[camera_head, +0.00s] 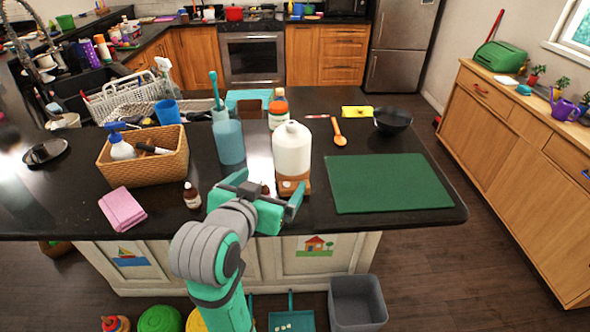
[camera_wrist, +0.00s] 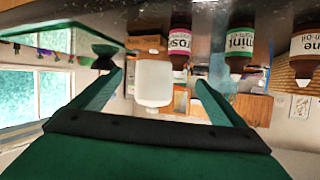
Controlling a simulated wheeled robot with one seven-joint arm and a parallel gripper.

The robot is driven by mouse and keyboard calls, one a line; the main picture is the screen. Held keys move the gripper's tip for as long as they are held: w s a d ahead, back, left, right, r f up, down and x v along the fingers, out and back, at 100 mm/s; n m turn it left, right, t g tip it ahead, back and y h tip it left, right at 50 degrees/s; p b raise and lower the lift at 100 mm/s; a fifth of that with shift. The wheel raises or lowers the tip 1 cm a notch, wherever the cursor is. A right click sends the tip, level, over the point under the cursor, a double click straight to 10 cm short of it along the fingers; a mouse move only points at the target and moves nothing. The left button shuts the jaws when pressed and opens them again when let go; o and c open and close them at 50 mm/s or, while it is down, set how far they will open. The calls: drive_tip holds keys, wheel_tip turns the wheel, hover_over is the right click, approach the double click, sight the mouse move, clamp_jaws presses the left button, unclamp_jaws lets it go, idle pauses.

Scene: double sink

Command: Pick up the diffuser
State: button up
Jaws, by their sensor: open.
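The diffuser (camera_head: 292,150) stands upright on the dark counter in the head view, a white rounded bottle shape on a wooden base. My gripper (camera_head: 268,188) is in front of it near the counter's front edge, its fingers apart. In the wrist view, which is upside down, the white diffuser body (camera_wrist: 153,88) appears between the two open fingers of my gripper (camera_wrist: 159,79). My gripper hides part of the lower base in the head view.
Small brown bottles labelled rose (camera_wrist: 180,42) and mint (camera_wrist: 240,40) stand close to the diffuser. A green mat (camera_head: 390,183) lies to the right, a wicker basket (camera_head: 165,172) left.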

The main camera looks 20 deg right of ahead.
sight(287, 171)
drive_tip(key=shift+s+d+f+n, duration=0.1)
drive_tip(key=shift+d+f+n, duration=0.15)
drive_tip(key=shift+d, duration=0.3)
drive_tip(key=shift+d+f+n, duration=0.15)
drive_tip(key=shift+d+f, duration=0.05)
drive_tip(key=shift+d, duration=0.3)
drive_tip(key=x, duration=0.4)
drive_tip(key=shift+d+f, duration=0.1)
drive_tip(key=shift+f, duration=0.05)
drive_tip(key=shift+w+a+x, duration=0.1)
drive_tip(key=shift+x, duration=0.9)
drive_tip(key=shift+w+a+x, duration=0.1)
drive_tip(key=shift+a+x, duration=0.05)
drive_tip(key=shift+x, duration=0.85)
drive_tip(key=shift+w+a+x, duration=0.1)
drive_tip(key=shift+w+x, duration=0.05)
drive_tip(key=shift+x, duration=0.85)
drive_tip(key=shift+r, duration=0.25)
drive_tip(key=c, duration=1.5)
